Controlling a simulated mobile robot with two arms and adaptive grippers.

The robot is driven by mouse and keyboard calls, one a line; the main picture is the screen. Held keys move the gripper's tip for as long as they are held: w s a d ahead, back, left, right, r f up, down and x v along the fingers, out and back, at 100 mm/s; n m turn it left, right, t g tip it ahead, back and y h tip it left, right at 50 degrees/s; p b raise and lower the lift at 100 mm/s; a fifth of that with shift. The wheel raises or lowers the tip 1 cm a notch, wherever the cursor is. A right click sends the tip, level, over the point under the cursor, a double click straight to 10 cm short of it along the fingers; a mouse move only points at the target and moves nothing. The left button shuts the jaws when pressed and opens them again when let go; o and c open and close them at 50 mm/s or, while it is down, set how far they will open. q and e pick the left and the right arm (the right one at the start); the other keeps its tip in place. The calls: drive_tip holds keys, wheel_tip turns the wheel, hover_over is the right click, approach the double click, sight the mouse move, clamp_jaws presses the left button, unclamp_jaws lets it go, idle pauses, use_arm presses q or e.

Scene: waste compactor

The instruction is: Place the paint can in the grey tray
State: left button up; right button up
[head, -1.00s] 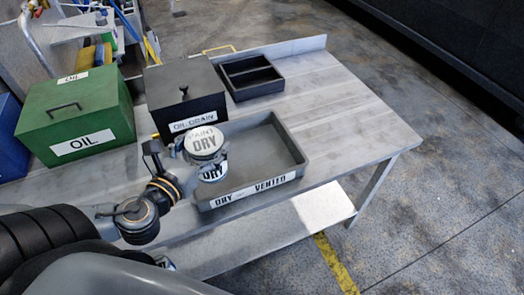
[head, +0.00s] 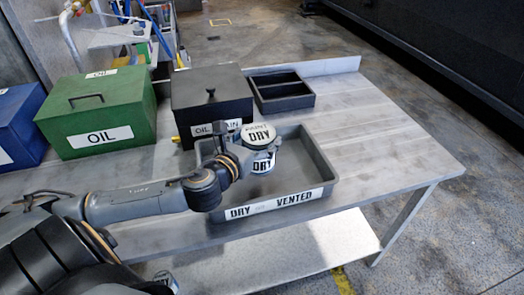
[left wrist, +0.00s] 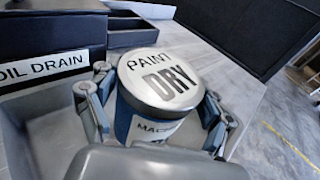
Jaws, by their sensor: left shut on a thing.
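The paint can (head: 260,135) has a pale lid marked "PAINT DRY" and a blue body, which shows in the left wrist view (left wrist: 160,85). My left gripper (head: 245,155) is shut on the can, with fingers on both sides of it. The can is upright or nearly so, over the left part of the grey tray (head: 325,172), whose front label reads "DRY VENTED". I cannot tell whether the can's base touches the tray floor. My right gripper is not in view.
A black "OIL DRAIN" box (head: 212,95) stands behind the tray, with a small black divided tray (head: 282,90) beside it. A green "OIL" box (head: 98,118) and a blue box (head: 18,125) stand left. The table's right part is clear.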

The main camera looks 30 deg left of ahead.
use_arm(q)
drive_tip(key=shift+w+f, duration=0.6)
drive_tip(key=shift+w, duration=0.05)
drive_tip(key=shift+w+f, duration=0.25)
drive_tip(key=shift+f, duration=0.35)
drive_tip(key=shift+f+b, duration=0.3)
drive_tip(key=shift+f, duration=0.95)
drive_tip(key=shift+f, duration=0.1)
drive_tip(key=o, duration=1.5)
drive_tip(key=shift+f, duration=0.15)
drive_tip(key=s+d+r+b, duration=0.1)
drive_tip(key=s+r, duration=0.1)
drive_tip(key=s, duration=1)
